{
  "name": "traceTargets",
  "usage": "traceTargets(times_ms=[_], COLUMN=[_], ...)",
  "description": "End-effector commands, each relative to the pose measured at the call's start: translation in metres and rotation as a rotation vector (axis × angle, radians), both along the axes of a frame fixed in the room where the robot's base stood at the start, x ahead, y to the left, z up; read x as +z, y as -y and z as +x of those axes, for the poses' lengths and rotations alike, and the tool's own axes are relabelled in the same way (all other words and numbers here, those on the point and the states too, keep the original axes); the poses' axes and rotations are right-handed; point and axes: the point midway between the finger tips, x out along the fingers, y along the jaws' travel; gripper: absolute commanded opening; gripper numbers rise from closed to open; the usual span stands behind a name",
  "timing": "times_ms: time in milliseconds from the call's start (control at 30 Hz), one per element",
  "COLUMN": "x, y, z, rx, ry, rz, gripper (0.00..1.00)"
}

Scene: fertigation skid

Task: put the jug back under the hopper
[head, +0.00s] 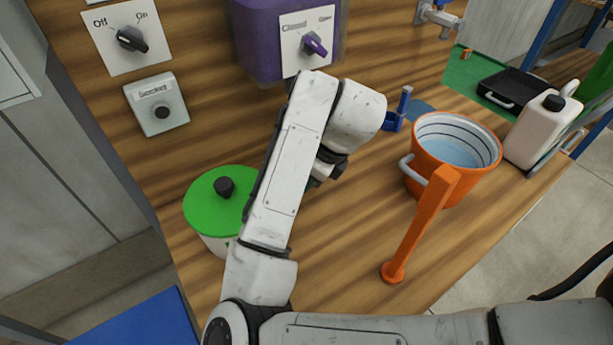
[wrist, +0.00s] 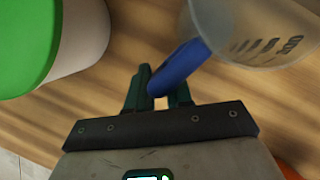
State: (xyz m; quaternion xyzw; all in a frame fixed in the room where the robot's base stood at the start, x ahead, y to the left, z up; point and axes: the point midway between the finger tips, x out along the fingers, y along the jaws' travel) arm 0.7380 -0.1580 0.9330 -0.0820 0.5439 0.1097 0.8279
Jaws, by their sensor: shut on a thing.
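The jug (wrist: 250,30) is clear with dark measuring marks and a blue handle (wrist: 178,66). In the wrist view my gripper (wrist: 158,92) is shut on that handle, with the jug's body beyond the fingers at the upper right. Whether the jug touches the bench or is tilted I cannot tell. In the head view my arm hides the jug, and my gripper (head: 322,178) shows only in part beneath the wrist. The purple hopper (head: 262,45) is on the wooden back panel, above and behind my gripper, with a purple knob (head: 314,44) on a white plate.
A white tub with a green lid (head: 215,200) stands left of my arm, close to the jug.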

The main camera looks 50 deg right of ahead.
Motion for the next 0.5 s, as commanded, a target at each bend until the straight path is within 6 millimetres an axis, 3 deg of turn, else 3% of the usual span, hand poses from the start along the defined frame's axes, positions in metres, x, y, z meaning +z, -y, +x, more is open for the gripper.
traceTargets(times_ms=[33, 67, 300, 500], x=[-0.003, -0.0016, -0.0014, -0.0012], y=[-0.0001, -0.0001, -0.0001, -0.0001], z=[0.0002, 0.0, 0.0, 0.0], rx=[0.0, 0.0, 0.0, 0.0], ry=[0.0, 0.0, 0.0, 0.0], rz=[0.0, 0.0, 0.0, 0.0], gripper=[0.0, 0.23, 0.46, 0.46])
